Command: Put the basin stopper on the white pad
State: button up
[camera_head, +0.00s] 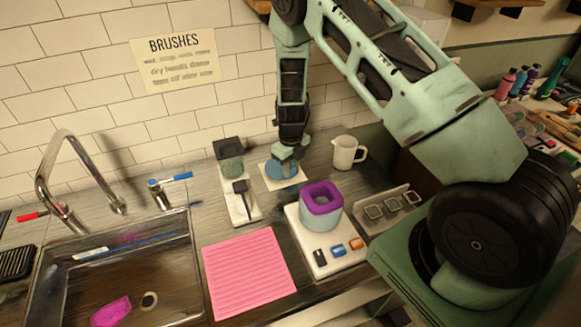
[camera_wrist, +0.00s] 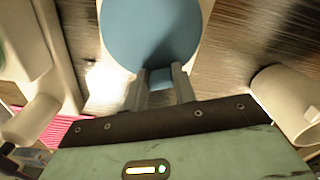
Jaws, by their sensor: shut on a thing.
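The basin stopper, a blue disc (camera_head: 284,171), is over the white pad (camera_head: 292,186) near the wall in the head view. In the wrist view the blue disc (camera_wrist: 152,32) fills the top middle, with the pale pad (camera_wrist: 106,88) showing around it. My gripper (camera_head: 286,160) reaches down from above to the stopper. In the wrist view my two fingers (camera_wrist: 160,78) are closed at the disc's near edge, on a part of it. The disc looks roughly flat. I cannot tell whether it rests on the pad or hovers just above it.
A white jug (camera_head: 345,153) stands right of the pad. A white tray with a black brush (camera_head: 240,197) lies to the left. A purple-rimmed cup (camera_head: 321,207) stands in front on another tray. A pink mat (camera_head: 249,270) and a sink (camera_head: 120,265) lie at front left.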

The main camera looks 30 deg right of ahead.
jog(key=shift+f, duration=0.6)
jog(key=o, duration=1)
jog(key=shift+f, duration=0.15)
